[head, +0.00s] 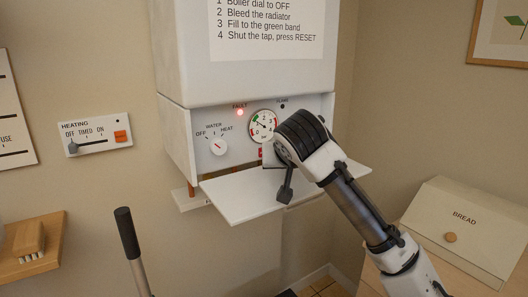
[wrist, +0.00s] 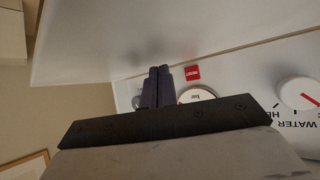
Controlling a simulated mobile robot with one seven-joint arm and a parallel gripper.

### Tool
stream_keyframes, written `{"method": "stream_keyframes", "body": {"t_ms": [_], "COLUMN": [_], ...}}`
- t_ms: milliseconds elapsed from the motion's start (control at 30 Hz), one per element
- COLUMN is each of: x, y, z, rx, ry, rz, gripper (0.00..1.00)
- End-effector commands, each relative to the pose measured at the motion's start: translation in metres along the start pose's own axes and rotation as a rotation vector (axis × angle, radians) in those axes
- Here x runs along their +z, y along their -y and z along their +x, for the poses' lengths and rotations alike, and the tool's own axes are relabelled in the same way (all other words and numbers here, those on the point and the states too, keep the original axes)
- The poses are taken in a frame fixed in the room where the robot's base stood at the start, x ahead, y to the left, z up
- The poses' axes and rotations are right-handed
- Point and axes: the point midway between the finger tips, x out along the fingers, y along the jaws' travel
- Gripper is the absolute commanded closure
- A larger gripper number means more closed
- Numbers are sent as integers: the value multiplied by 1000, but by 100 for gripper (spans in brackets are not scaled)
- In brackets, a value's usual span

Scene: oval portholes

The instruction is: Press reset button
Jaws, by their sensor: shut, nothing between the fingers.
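The small red reset button (wrist: 192,73) sits on the boiler's white control panel beside the pressure gauge (wrist: 197,93) in the wrist view. In the head view a sliver of red (head: 262,153) shows just below the gauge (head: 263,125), largely covered by my arm's end. My gripper (wrist: 159,70) is shut and empty, its dark fingers pointing at the panel, beside the red button in the picture. I cannot tell whether the tips touch the panel. In the head view my wrist hides the fingers.
The boiler dial (head: 219,147) appears turned to OFF. A red fault lamp (head: 240,112) is lit. An open white flap (head: 245,193) juts out beneath the panel, close under my gripper. A heating switch plate (head: 95,135) is at left, a bread box (head: 465,235) at lower right.

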Motion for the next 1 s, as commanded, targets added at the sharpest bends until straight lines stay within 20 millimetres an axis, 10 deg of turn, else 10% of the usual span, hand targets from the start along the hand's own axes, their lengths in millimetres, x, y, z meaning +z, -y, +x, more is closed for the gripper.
{"method": "stream_keyframes", "body": {"t_ms": [1000], "x": [-30], "y": [30], "z": [42], "rx": [-1], "ry": [0], "rz": [0], "gripper": [100]}}
